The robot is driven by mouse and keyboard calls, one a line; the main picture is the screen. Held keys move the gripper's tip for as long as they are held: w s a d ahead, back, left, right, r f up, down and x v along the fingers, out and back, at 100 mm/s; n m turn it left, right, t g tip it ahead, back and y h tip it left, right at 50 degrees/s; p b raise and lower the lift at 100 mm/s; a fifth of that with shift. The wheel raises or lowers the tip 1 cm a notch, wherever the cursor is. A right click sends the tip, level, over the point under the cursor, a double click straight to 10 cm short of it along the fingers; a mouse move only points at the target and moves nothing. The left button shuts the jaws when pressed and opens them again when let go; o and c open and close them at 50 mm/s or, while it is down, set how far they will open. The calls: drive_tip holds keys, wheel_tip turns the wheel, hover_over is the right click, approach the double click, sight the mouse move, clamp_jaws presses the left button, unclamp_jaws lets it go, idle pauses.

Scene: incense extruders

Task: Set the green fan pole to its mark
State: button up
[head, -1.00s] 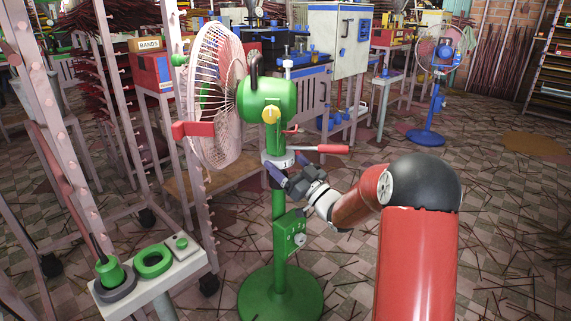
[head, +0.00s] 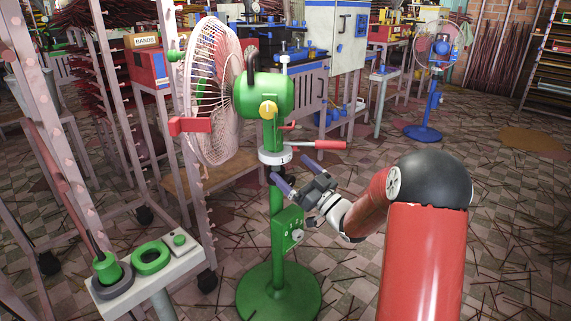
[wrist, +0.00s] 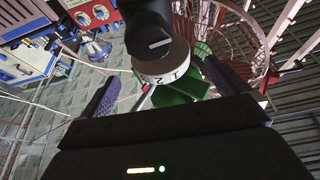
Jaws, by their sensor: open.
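The green fan (head: 264,93) stands upright on a round green base (head: 279,293). Its green pole (head: 278,225) rises to a white numbered collar (head: 274,157), where a "1" faces the camera. The collar also shows in the wrist view (wrist: 163,68), with "1" and "2" readable. A red-handled lever (head: 318,145) sticks out right, just above the collar. My gripper (head: 290,173) is open and empty, just below the collar and to the pole's right; one fingertip overlaps the pole in the picture. I cannot tell whether it touches.
A green control box (head: 289,230) sits on the pole below my gripper. A blue fan (head: 424,133) is far right. The floor between is open, with scattered sticks.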

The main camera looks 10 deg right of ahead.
drive_tip(key=shift+v, duration=1.6)
